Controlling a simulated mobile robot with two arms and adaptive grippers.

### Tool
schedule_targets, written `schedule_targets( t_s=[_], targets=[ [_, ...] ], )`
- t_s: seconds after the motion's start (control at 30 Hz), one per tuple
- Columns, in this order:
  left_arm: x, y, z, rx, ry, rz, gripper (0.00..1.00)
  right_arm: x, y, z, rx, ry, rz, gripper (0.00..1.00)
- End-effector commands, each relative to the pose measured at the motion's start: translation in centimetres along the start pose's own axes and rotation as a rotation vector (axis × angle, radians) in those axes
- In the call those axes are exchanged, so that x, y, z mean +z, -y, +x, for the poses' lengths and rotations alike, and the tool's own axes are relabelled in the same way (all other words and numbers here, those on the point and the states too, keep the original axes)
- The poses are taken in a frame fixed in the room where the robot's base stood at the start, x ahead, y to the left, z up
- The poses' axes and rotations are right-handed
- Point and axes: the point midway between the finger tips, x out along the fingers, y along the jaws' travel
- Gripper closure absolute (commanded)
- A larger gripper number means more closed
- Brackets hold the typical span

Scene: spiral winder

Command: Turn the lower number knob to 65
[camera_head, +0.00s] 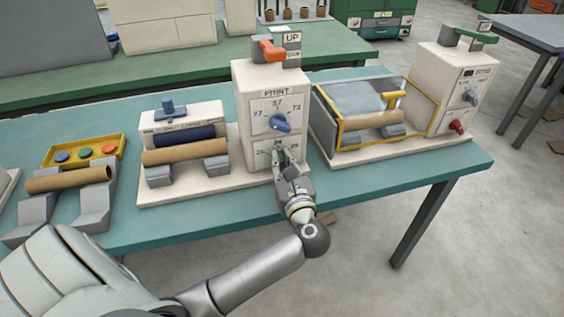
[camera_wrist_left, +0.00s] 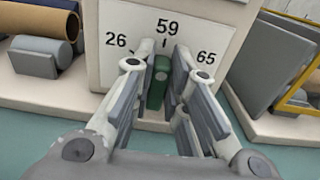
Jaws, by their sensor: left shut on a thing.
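The lower number knob is a green bar (camera_wrist_left: 158,85) on a white dial plate marked 26, 59 and 65. In the left wrist view it stands about upright, its top just under the 59 mark. My left gripper (camera_wrist_left: 164,65) is shut on this knob, one finger on each side. In the head view my left gripper (camera_head: 282,162) reaches the lower dial on the front of the white machine box (camera_head: 246,110) and hides the knob. The blue upper knob (camera_head: 281,123) sits above, on a plate marked 27, 57 and 72. My right gripper is not in view.
An orange-handled switch (camera_head: 271,50) tops the box. Left of it are brown rolls (camera_head: 186,152) on grey supports and a yellow button tray (camera_head: 84,151). A yellow-framed unit (camera_head: 372,118) stands close on the right. The teal table's front edge (camera_head: 400,190) is clear.

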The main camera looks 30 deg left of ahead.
Motion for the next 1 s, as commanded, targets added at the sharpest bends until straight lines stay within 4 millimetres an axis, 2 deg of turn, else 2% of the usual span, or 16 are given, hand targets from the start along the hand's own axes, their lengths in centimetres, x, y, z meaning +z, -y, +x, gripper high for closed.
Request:
schedule_targets(
  t_s=[0.37, 1.0],
  targets=[
    [0.1, 0.1, -0.1, 0.001, -0.003, 0.095, 1.00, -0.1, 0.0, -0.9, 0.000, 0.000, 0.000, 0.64],
    [0.0, 0.8, -0.1, 0.000, -0.005, 0.660, 1.00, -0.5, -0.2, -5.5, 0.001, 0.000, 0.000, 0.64]
  ],
)
